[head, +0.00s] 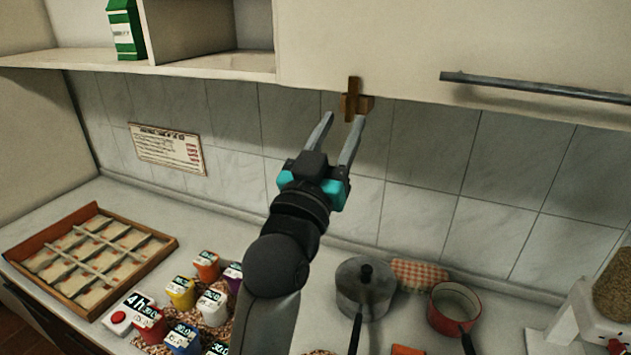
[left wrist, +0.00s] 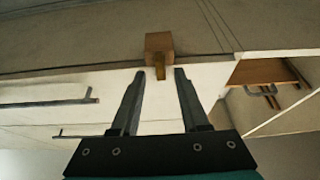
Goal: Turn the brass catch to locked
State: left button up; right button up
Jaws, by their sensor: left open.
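The brass catch (head: 353,97) is a small upright bar on a wooden block (head: 367,103) at the lower edge of the white upper cabinet. Its upper end overlaps the cabinet front. My left gripper (head: 345,117) is open just below and in front of the catch, its two fingers pointing up at it. In the left wrist view the catch (left wrist: 160,72) shows between the fingertips (left wrist: 159,76), with the block (left wrist: 158,42) beyond. I cannot tell whether a finger touches it. My right gripper is not in view.
The cabinet's bar handle (head: 535,88) is to the right of the catch. An open shelf with a green carton (head: 126,28) is at upper left. Below, the counter holds a wooden tray (head: 40,232), several small tubs, a grey lidded pot (head: 350,290) and a red saucepan (head: 440,318).

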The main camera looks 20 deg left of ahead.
pick_arm(q)
jog(key=p+v, duration=0.2)
jog(key=v, duration=1.1)
jog(key=shift+p, duration=0.4)
jog(key=shift+f, duration=0.15)
